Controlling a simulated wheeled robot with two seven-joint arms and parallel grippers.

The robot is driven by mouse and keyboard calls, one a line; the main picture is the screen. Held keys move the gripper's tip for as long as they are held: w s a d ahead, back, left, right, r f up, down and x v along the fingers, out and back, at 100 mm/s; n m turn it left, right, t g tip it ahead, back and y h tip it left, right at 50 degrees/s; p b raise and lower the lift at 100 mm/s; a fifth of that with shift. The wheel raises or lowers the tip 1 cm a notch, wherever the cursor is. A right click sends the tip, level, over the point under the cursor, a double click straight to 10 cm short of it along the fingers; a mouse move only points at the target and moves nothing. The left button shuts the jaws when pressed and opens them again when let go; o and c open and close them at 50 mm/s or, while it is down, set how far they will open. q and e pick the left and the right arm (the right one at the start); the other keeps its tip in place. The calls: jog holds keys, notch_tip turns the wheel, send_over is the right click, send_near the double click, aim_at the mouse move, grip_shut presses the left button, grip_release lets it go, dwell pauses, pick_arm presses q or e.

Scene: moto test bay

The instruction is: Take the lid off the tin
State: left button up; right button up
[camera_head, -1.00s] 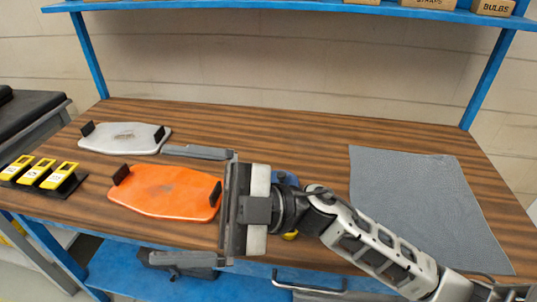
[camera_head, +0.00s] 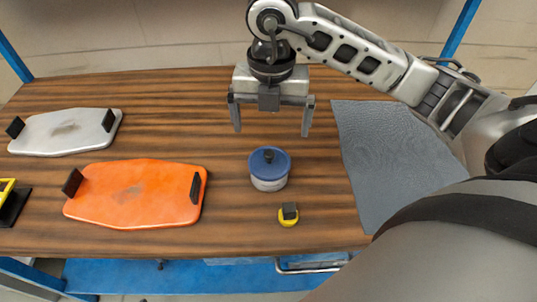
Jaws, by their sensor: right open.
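The tin (camera_head: 268,184) stands upright on the wooden table, a pale round body with a blue lid (camera_head: 280,163) on top. The lid has a dark knob (camera_head: 268,155) at its middle. My right gripper (camera_head: 271,130) is open and empty, with its two fingers spread apart and pointing down. In the picture it is just above the tin and apart from it. My left gripper is not in view.
An orange panel (camera_head: 135,205) and a grey-white panel (camera_head: 65,128), each with black end blocks, lie to the left. A small yellow and black item (camera_head: 288,215) sits near the tin. A grey mat (camera_head: 390,150) covers the right. Bare wood surrounds the tin.

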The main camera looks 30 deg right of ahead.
aim_at(270, 152)
notch_tip(270, 152, down, 9)
jog(key=shift+a+r+p, duration=0.15)
jog(key=shift+r+p, duration=0.05)
jog(key=shift+p, duration=0.2)
jog(key=c, duration=0.9)
